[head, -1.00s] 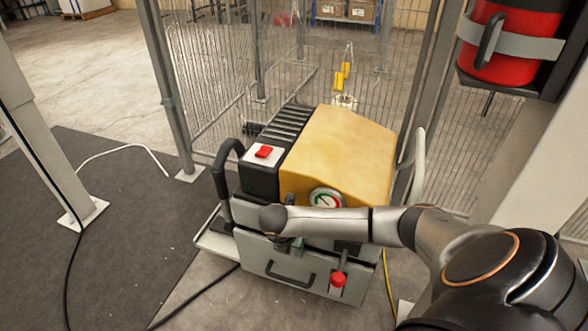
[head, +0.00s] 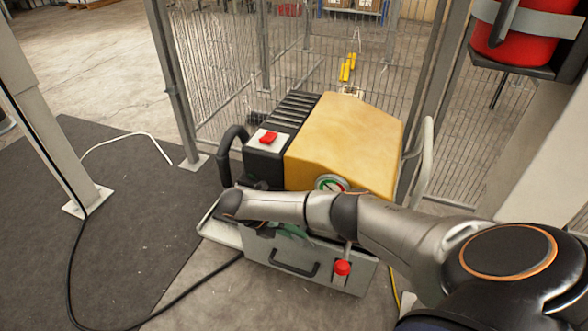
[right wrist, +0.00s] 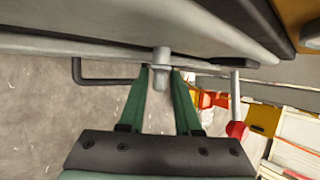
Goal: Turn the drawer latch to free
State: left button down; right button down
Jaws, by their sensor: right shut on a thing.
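The drawer (head: 318,252) is a grey front low on the yellow-topped machine (head: 345,140), with a black bar handle (head: 295,268). In the right wrist view, the latch (right wrist: 161,56) is a small grey metal piece beside the drawer handle (right wrist: 105,80). My right gripper (right wrist: 161,78) has its green fingers closed around the latch, one on each side. In the head view my right gripper (head: 290,231) is mostly covered by my arm, which also hides the latch. My left gripper is out of view.
A lever with a red knob (head: 342,268) hangs at the right of the drawer; the knob also shows in the right wrist view (right wrist: 237,130). A red container (head: 518,35) stands on a bracket at upper right. A wire fence is behind the machine; cables lie on the floor.

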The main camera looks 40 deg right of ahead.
dwell(0.5)
jog(key=c, duration=0.8)
grip_release()
jog(key=p+v, duration=0.3)
jog(key=v, duration=0.9)
jog(key=shift+a+p, duration=0.2)
jog(key=shift+p, duration=0.2)
jog(key=shift+w+r, duration=0.1)
